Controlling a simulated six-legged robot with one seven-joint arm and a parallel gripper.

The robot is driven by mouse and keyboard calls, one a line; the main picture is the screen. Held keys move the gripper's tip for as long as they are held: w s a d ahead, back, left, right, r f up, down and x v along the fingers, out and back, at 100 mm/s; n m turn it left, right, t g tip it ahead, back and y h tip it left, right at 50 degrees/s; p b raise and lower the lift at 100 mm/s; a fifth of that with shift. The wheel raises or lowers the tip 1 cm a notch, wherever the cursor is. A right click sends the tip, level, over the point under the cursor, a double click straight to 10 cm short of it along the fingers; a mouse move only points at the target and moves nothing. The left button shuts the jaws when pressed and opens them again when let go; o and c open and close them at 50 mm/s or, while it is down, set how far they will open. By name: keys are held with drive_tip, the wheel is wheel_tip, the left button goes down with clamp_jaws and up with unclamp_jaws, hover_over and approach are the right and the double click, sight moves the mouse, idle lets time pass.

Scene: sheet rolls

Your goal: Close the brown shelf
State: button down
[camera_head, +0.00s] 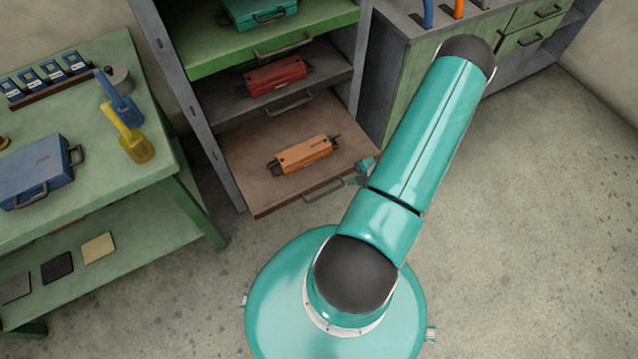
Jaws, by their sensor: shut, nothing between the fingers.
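The brown shelf (245,172) is the lowest pull-out in the dark metal rack and sticks out toward me. An orange roll-like item (304,154) with dark ends lies on it. Its grey handle (328,190) is on the front edge. My gripper (362,177) is shut and empty, near the right front corner of the brown shelf, just right of the handle. My arm hides part of it, and I cannot tell whether it touches the shelf.
Above are a grey shelf with a red item (275,76) and a pulled-out green shelf (215,56) with a teal case (258,12). A green workbench (60,215) stands left, green cabinets (530,38) right. The floor (530,210) at right is clear.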

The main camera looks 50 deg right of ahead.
drive_tip(key=s+f+m, duration=0.1)
drive_tip(key=f, duration=0.1)
approach(323, 185)
wheel_tip(323, 185, down, 3)
drive_tip(key=s+a, duration=0.1)
drive_tip(key=a, duration=0.2)
drive_tip(key=w, duration=0.2)
drive_tip(key=w+d, duration=0.1)
drive_tip(key=shift+d+f+m, duration=0.15)
drive_tip(key=shift+f+m, duration=0.15)
drive_tip(key=shift+w+d, duration=0.1)
drive_tip(key=shift+w, duration=0.2)
